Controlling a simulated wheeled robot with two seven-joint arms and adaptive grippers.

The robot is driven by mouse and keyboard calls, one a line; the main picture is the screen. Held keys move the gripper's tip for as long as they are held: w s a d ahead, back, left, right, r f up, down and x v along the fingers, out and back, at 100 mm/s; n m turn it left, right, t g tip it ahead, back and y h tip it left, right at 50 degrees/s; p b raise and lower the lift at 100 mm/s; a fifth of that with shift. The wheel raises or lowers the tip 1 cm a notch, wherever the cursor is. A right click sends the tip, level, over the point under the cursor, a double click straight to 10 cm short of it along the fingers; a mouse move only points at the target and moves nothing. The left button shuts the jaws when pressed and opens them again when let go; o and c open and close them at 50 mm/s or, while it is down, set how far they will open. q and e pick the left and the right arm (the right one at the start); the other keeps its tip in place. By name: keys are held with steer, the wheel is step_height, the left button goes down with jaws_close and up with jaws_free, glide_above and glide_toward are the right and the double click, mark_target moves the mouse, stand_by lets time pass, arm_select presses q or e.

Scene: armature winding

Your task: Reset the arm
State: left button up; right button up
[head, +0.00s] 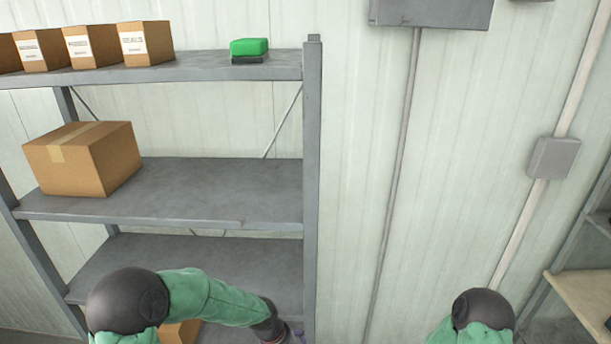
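My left arm shows at the bottom left of the head view, with a dark round joint and green links. It reaches to the right in front of the lower part of a grey metal shelf rack (313,180). The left gripper lies at or past the bottom edge, and its fingers do not show. Only the dark joint and a bit of green link of my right arm show at the bottom right. The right gripper is out of the frame. I see no armature or winding part.
A cardboard box (85,158) sits on the middle shelf (210,195). Smaller labelled boxes (146,43) and a green object (250,47) stand on the top shelf. A grey wall box (553,157) and a wooden surface (585,300) are at right.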

arm_select(q)
steer(key=s+a+f+n+b, duration=0.2)
steer(key=s+f+b, duration=0.3)
steer(key=s+f, duration=0.4)
steer(key=s+a+f+n+b, duration=0.1)
steer(key=s+a+f+b, duration=0.2)
steer(key=s+f, duration=0.7)
step_height(320, 180, down, 8)
steer(key=shift+s+a+f+n+h+b, duration=0.1)
steer(key=shift+s+a+n+h+b, duration=0.25)
steer(key=shift+b, duration=0.6)
steer(key=shift+w, duration=0.1)
